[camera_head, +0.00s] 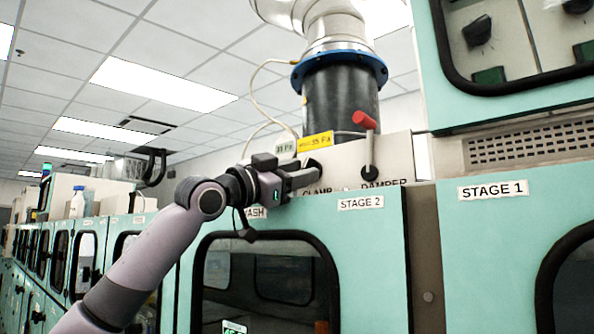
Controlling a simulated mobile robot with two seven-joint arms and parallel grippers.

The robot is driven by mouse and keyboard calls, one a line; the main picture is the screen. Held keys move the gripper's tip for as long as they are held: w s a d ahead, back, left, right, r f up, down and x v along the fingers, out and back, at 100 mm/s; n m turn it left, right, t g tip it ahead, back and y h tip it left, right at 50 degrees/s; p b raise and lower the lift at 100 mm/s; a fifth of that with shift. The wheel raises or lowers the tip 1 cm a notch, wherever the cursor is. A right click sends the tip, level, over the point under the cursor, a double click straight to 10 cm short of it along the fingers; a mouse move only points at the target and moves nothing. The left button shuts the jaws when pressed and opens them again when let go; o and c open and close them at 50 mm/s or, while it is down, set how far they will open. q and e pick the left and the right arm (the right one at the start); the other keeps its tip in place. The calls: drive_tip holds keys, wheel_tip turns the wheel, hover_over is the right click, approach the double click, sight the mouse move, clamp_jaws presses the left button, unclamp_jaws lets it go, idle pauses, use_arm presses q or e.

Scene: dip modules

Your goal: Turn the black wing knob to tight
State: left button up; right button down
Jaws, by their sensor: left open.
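My left gripper (305,176) is open, with its fingers pointing right in front of the pale panel (340,158) on top of the cabinet. The fingers are right above the partly covered "CLAMP" lettering. The black wing knob cannot be made out clearly. Dark shapes at the gripper's fingers may include it, but the gripper covers most of that spot. I cannot tell whether the fingers are around the knob or touching it. My right gripper is not in view.
A lever with a red handle (364,120) stands at the "DAMPER" lettering, right of the gripper. A black duct (342,88) with a blue flange rises behind the panel. Teal cabinets labelled STAGE 2 (360,202) and STAGE 1 (492,190) stand below and right.

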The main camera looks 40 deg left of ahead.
use_arm(q)
clamp_jaws()
